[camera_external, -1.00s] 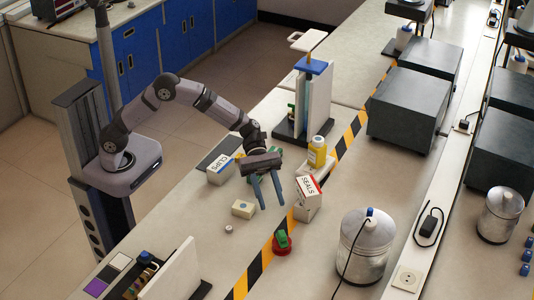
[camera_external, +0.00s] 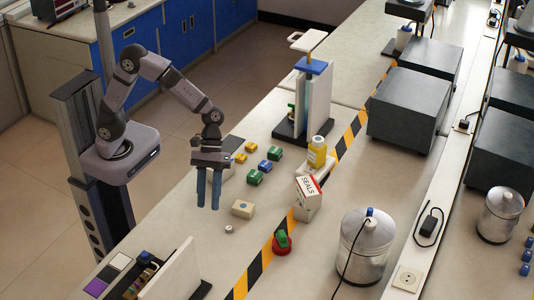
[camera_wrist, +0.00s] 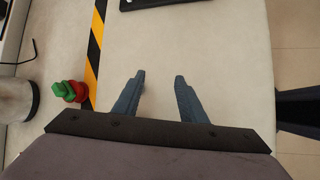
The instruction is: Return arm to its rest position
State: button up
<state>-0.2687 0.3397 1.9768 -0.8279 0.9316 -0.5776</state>
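My arm (camera_external: 160,80) is bent, rising from its base beside the bench and reaching down to the right. My gripper (camera_external: 209,207) hangs fingers down near the bench's left edge, left of a cream block (camera_external: 243,209). In the wrist view the two blue-grey fingers of my gripper (camera_wrist: 160,77) are apart, with only bare bench between them. It is open and empty. What stands behind the gripper body is partly hidden.
Several green, blue and yellow blocks (camera_external: 265,166), a SEALS box (camera_external: 308,198) and a yellow bottle (camera_external: 317,152) stand right of the gripper. A green piece on a red base (camera_external: 282,240) and a metal can (camera_external: 364,246) stand nearer the front. Bench just below the gripper is clear.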

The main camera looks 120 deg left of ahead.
jog(key=s+a+r+m+g+y+p, duration=0.1)
jog(key=s+a+m+y+p, duration=0.1)
jog(key=s+m, duration=0.6)
jog(key=s+a+r+m+g+y+p, duration=0.1)
jog(key=s+m+y+p, duration=0.3)
jog(key=s+m, duration=0.4)
jog(key=shift+s+a+r+g+y, duration=0.4)
jog(key=shift+s+r, duration=0.2)
jog(key=shift+s, duration=1.45)
